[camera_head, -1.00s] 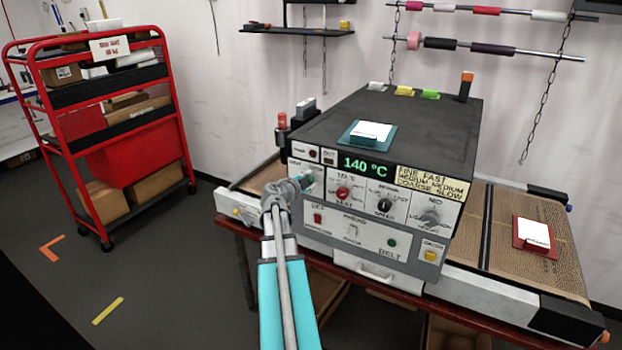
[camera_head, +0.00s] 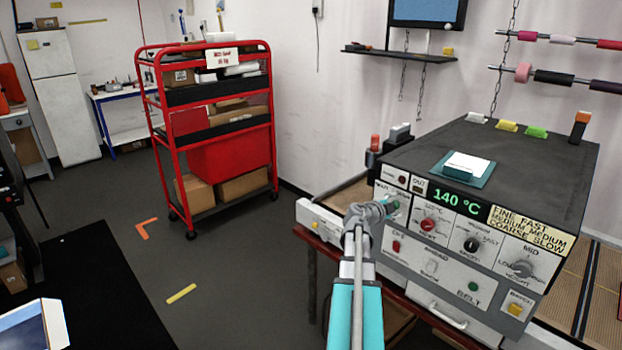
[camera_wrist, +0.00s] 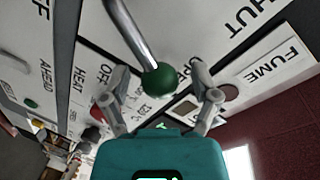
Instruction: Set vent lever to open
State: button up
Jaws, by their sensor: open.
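The vent lever shows in the wrist view as a metal rod ending in a green ball (camera_wrist: 160,81). The rod runs up and left out of view, across a white panel with large SHUT lettering at top right. My gripper (camera_wrist: 158,92) is open, its two fingers apart on either side of the green ball. I cannot tell whether they touch it. In the head view my gripper (camera_head: 385,209) is at the left end of the front of the grey dryer (camera_head: 455,266) and hides most of the lever there.
A FUME label (camera_wrist: 271,77) is right of the ball. The dryer's front carries several dials and a 140 °C display (camera_head: 457,201). A teal pad with a white card (camera_head: 465,164) lies on top. A red cart (camera_head: 160,140) stands left, with open floor before it.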

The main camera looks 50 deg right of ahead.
jog(key=shift+w, duration=0.1)
jog(key=w+a+f+n+t+y, duration=0.1)
jog(key=w+a+f+n+y, duration=0.35)
jog(key=a, duration=0.65)
jog(key=w+a+f+n+t+y, duration=0.1)
jog(key=w+a+f+n, duration=0.3)
jog(key=w+a, duration=0.55)
jog(key=w+a+f+n+t+y, duration=0.15)
jog(key=w+a+n, duration=0.35)
jog(key=a, duration=0.8)
jog(key=s+a+f+n+y, duration=0.1)
jog(key=a+n+y, duration=0.3)
jog(key=a, duration=1.3)
jog(key=s+a+f+n+g+y, duration=0.1)
jog(key=a+f+n+y, duration=0.3)
jog(key=a+n, duration=0.9)
jog(key=s+a, duration=0.1)
jog(key=a, duration=0.3)
jog(key=shift+a+f+y, duration=0.15)
jog(key=shift+a+y, duration=0.2)
jog(key=shift+y, duration=0.05)
jog(key=shift+s, duration=0.1)
jog(key=c, duration=0.3)
